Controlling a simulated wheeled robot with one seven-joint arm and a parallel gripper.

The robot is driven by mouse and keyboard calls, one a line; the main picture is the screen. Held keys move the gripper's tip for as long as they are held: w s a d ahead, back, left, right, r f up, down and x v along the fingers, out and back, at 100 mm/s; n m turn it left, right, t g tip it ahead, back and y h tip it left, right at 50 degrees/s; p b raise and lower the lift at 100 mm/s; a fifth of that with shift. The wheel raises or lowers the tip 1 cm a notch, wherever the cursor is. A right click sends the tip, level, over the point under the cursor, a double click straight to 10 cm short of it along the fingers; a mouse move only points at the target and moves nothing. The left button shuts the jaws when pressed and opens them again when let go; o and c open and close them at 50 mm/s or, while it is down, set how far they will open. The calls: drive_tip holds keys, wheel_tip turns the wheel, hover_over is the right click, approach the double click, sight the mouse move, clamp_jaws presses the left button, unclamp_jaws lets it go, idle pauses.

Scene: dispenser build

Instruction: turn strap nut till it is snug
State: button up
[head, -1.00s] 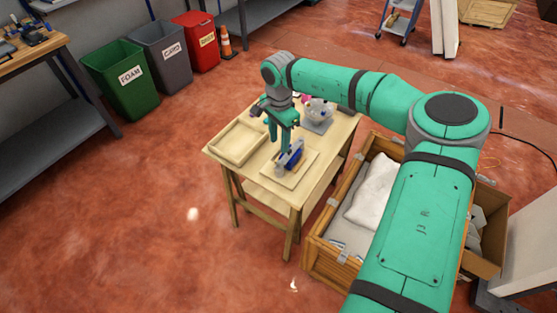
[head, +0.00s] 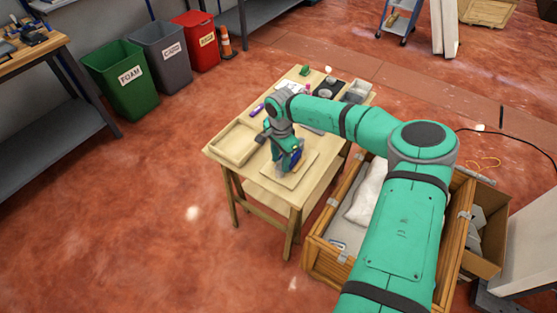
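My gripper (head: 290,161) is low over the small wooden table, with its fingers down at a blue part (head: 297,155). The blue part stands on a pale square board (head: 283,179) near the table's front. The gripper and wrist cover much of the blue part. I cannot make out the strap nut at this size, nor whether the fingers are open or closed on anything.
A shallow wooden tray (head: 228,157) lies on the table's left side. A purple item (head: 257,110), a green item (head: 304,70) and a grey tray (head: 356,92) are toward the back. A wooden crate (head: 318,256) with a white bag (head: 366,197) stands right of the table.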

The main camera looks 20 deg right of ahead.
drive_tip(key=shift+a, duration=0.3)
clamp_jaws()
